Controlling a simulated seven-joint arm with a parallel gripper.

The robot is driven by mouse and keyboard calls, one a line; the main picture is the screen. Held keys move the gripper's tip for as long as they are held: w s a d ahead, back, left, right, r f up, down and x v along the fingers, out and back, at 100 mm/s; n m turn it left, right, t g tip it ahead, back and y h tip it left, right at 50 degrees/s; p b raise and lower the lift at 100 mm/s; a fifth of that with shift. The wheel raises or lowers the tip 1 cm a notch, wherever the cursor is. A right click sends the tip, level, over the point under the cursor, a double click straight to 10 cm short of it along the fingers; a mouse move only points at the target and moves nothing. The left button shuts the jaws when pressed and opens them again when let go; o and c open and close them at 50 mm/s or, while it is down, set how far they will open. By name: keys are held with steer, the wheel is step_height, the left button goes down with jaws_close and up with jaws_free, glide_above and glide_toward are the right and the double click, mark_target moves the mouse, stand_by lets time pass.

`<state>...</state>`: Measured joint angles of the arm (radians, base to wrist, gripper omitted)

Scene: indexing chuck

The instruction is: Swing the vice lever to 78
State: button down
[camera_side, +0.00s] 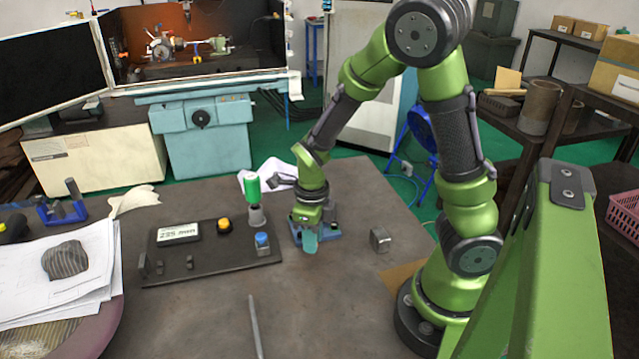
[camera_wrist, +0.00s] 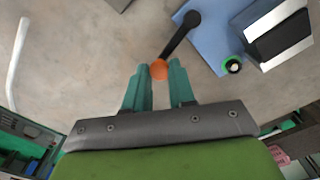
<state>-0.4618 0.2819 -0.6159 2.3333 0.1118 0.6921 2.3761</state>
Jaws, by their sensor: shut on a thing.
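The blue vice base (camera_wrist: 213,38) fills the upper right of the wrist view, with its pale and dark jaw block (camera_wrist: 280,38) on it. The vice lever (camera_wrist: 182,32) is a black bar reaching down and left from the base. It ends in an orange knob (camera_wrist: 159,70). My gripper (camera_wrist: 159,76) has its teal fingers shut on the knob, one on each side. In the side view my gripper (camera_side: 307,237) points down at the vice (camera_side: 327,220) and hides the lever. I cannot read an angle scale in either view.
A rod (camera_side: 255,325) lies in front.

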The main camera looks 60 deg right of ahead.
stand_by(0.3)
steer(key=c, duration=0.9)
jaws_free()
steer(key=shift+c, duration=0.2)
steer(key=shift+r, duration=0.1)
step_height(320, 180, up, 17)
